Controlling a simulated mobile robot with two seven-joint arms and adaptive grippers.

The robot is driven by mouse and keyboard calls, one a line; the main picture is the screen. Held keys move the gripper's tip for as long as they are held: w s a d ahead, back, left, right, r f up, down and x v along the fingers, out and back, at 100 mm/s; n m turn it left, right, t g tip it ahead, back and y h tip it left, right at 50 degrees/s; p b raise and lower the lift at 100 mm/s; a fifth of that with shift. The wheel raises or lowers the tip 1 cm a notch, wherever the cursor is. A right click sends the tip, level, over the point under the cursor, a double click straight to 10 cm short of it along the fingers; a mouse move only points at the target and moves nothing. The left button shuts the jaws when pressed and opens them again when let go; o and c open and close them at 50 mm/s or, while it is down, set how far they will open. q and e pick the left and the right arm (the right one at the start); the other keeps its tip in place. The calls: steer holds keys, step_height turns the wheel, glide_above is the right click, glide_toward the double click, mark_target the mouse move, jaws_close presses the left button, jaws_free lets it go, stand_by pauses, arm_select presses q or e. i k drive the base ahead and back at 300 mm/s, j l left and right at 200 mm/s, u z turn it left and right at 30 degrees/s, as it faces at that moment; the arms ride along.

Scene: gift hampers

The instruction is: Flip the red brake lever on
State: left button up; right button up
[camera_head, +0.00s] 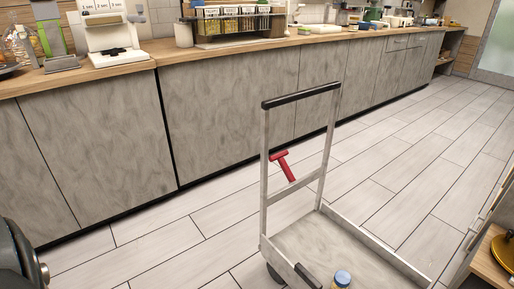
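The red brake lever (286,168) is a T-shaped red handle on the upright frame of a cart (265,190), beside its left post and above a crossbar. It slants, with its crosspiece at the upper left and its stem running down to the right. The cart has a dark push bar (301,95) on top and a flat low-walled bed (330,250). Neither of my grippers shows. A dark rounded part at the lower left corner seems to be part of my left arm, and no fingers are visible on it.
A bottle or jar with a blue lid (342,277) stands at the cart's front, cut off by the frame edge. A long counter (230,115) with goods runs behind the cart. A wooden shelf unit (488,268) stands at the lower right. The tiled floor (400,150) right of the cart is clear.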

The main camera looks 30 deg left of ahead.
mark_target(279, 156)
steer(key=i+j+u, duration=0.1)
steer(key=j, duration=0.3)
steer(key=i+j+u, duration=0.1)
steer(key=j, duration=0.25)
steer(key=i+j, duration=0.25)
steer(key=k+j+u, duration=0.05)
steer(key=j, duration=0.05)
